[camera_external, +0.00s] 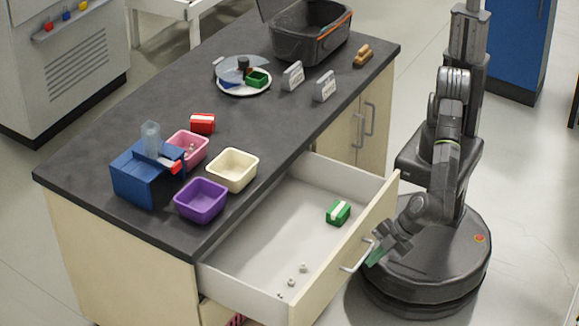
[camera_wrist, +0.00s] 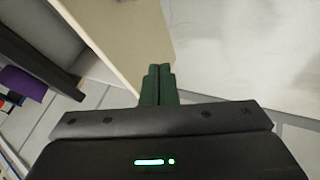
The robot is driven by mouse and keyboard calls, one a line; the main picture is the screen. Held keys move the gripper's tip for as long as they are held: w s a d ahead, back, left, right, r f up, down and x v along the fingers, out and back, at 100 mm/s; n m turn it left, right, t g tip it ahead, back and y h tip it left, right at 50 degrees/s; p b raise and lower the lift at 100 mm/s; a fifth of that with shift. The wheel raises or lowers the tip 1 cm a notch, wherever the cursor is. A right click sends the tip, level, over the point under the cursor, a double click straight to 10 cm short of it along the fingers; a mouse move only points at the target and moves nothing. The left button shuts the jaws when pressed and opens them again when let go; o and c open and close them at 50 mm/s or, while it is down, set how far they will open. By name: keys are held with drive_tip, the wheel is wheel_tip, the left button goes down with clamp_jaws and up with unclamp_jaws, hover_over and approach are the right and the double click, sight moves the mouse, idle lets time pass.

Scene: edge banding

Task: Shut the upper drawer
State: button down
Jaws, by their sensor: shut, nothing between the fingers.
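The upper drawer (camera_external: 270,235) is pulled far out of the cabinet. Its cream front panel (camera_external: 335,262) has a silver bar handle (camera_external: 357,256). A green-and-white box (camera_external: 338,212) and several small grey nuts (camera_external: 292,282) lie inside. My gripper (camera_external: 374,256) is just outside the front panel, close to the handle; I cannot tell whether it touches. In the wrist view my green fingers (camera_wrist: 158,72) are shut together and empty, beside a cream panel (camera_wrist: 118,35) that looks like the drawer front. The handle is not visible there.
The dark countertop (camera_external: 130,110) holds a purple bin (camera_external: 201,201), cream bin (camera_external: 232,170), pink bin (camera_external: 187,148), blue dispenser (camera_external: 145,175) and black toolbox (camera_external: 310,30). A lower compartment with something reddish (camera_external: 236,320) shows under the drawer. Cabinet doors (camera_external: 362,125) are shut.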

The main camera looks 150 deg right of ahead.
sight(328, 282)
drive_tip(key=shift+w+d+f+p, duration=0.1)
drive_tip(key=shift+w+d+f, duration=0.5)
drive_tip(key=shift+d+f, duration=0.75)
drive_tip(key=shift+w+d+f+p, duration=0.15)
drive_tip(key=shift+w+d+f, duration=0.4)
drive_tip(key=shift+d+f, duration=0.85)
drive_tip(key=shift+w+d+f+p, duration=0.1)
drive_tip(key=shift+w+d+f, duration=0.5)
drive_tip(key=shift+d+f, duration=0.75)
drive_tip(key=shift+d+r, duration=0.15)
drive_tip(key=shift+d, duration=0.15)
drive_tip(key=shift+d+b, duration=0.25)
drive_tip(key=shift+b, duration=0.05)
drive_tip(key=d+b, duration=0.5)
drive_tip(key=d, duration=2.2)
drive_tip(key=shift+a, duration=0.1)
